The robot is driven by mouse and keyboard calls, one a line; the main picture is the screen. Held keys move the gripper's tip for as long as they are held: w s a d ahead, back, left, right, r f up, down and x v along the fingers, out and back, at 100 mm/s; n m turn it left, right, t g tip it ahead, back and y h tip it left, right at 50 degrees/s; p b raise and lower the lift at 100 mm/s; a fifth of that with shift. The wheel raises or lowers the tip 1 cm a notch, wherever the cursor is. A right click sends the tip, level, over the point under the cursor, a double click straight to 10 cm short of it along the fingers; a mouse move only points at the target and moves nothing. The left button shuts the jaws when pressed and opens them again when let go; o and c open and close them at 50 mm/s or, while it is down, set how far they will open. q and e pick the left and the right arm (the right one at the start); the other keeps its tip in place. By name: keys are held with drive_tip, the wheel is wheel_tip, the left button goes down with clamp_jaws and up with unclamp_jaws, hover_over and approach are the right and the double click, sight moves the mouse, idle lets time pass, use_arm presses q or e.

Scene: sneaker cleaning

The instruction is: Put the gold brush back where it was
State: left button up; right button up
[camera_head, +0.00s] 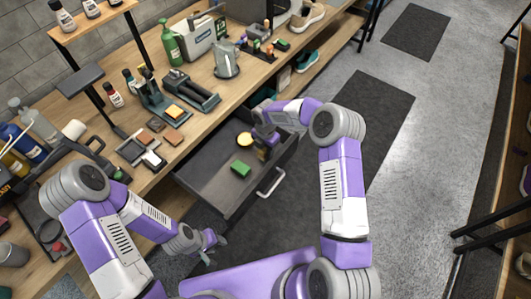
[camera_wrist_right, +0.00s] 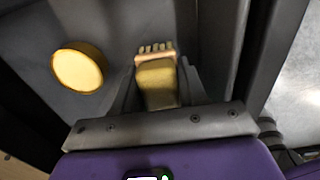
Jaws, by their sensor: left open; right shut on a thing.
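The gold brush (camera_wrist_right: 158,84) is between the fingers of my right gripper (camera_wrist_right: 160,88), its pale bristles pointing away from the wrist. In the head view my right gripper (camera_head: 264,147) is inside the open grey drawer (camera_head: 207,170), near its right side. The brush (camera_head: 262,154) shows only slightly there, mostly hidden by the gripper. I cannot tell whether it touches the drawer floor. My left gripper (camera_head: 214,244) is open and empty, low in front of the workbench and outside the drawer.
The drawer handle (camera_head: 271,183) sticks out. The workbench (camera_head: 205,80) above carries bottles, a jug (camera_head: 226,62) and other tools.

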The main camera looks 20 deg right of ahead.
wheel_tip(320, 180, down, 3)
drive_tip(key=shift+r, duration=0.2)
drive_tip(key=shift+f+b, duration=0.15)
drive_tip(key=shift+b, duration=0.15)
drive_tip(key=o, duration=0.9)
drive_tip(key=shift+o, duration=0.2)
drive_tip(key=shift+r, duration=0.25)
wheel_tip(320, 180, up, 12)
drive_tip(key=shift+p, duration=1.2)
